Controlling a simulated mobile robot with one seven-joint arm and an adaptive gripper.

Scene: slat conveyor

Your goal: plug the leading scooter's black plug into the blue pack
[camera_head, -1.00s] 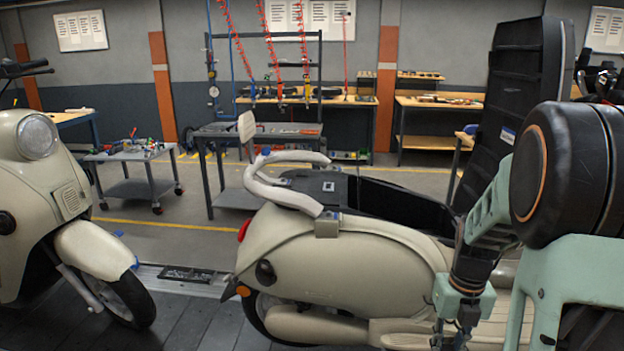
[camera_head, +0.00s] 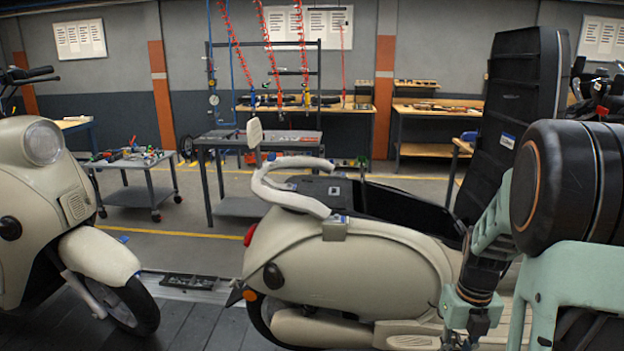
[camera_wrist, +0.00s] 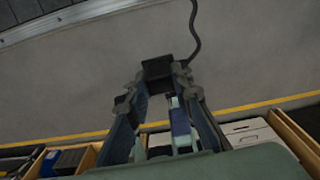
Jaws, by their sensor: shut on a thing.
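The cream scooter on the right (camera_head: 365,270) has its rear towards the left and its underseat bay open, with the tall black seat panel (camera_head: 513,120) raised. I take it for the leading one. My gripper (camera_head: 466,325) is low in front of this scooter's side, partly cut off by the frame's bottom. In the wrist view my gripper (camera_wrist: 168,82) is shut on the black plug (camera_wrist: 170,69), with its dark cable (camera_wrist: 194,30) running upward over bare floor. The blue pack cannot be made out; the bay's inside is mostly hidden.
A second cream scooter (camera_head: 45,220) stands at the left on the slat conveyor (camera_head: 200,318). A grey table (camera_head: 262,136) and a small trolley (camera_head: 135,166) stand behind, with workbenches along the wall. Floor between is clear.

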